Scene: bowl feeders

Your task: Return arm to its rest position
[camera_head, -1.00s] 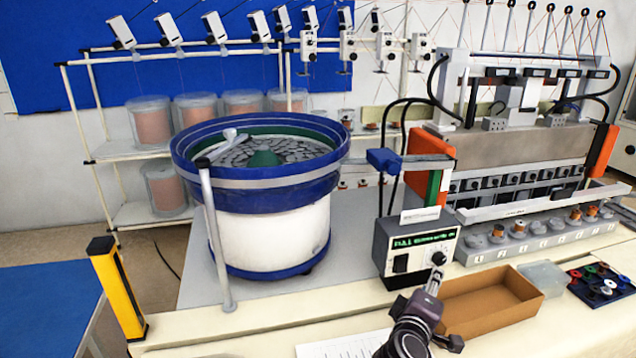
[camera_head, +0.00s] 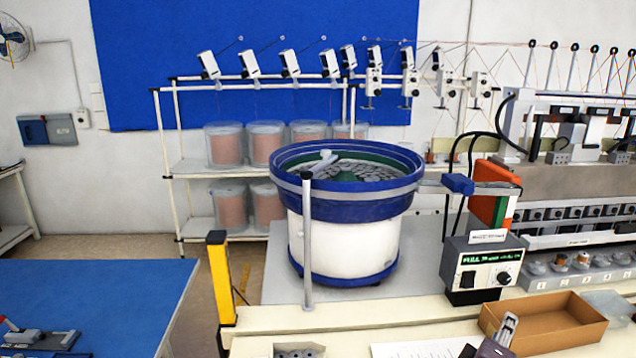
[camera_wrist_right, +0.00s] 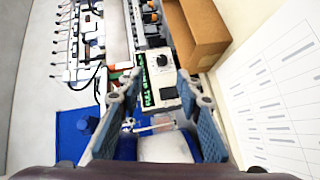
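My right gripper (camera_head: 497,341) shows at the bottom edge of the head view, over the bench in front of the brown cardboard box (camera_head: 545,328); much of it is cut off by the frame. In the right wrist view my right gripper (camera_wrist_right: 157,88) has its two blue-padded fingers spread apart with nothing held between them. The grey control box (camera_head: 483,268) with its green display lies beyond the fingers in that view.
The blue-rimmed bowl feeder (camera_head: 345,225) stands behind the bench (camera_head: 390,337). A yellow post (camera_head: 221,280) stands at the bench's left end. A blue table (camera_head: 110,290) is at left. Paper (camera_head: 425,349) lies on the bench. A grey part (camera_head: 298,350) shows at the bottom edge.

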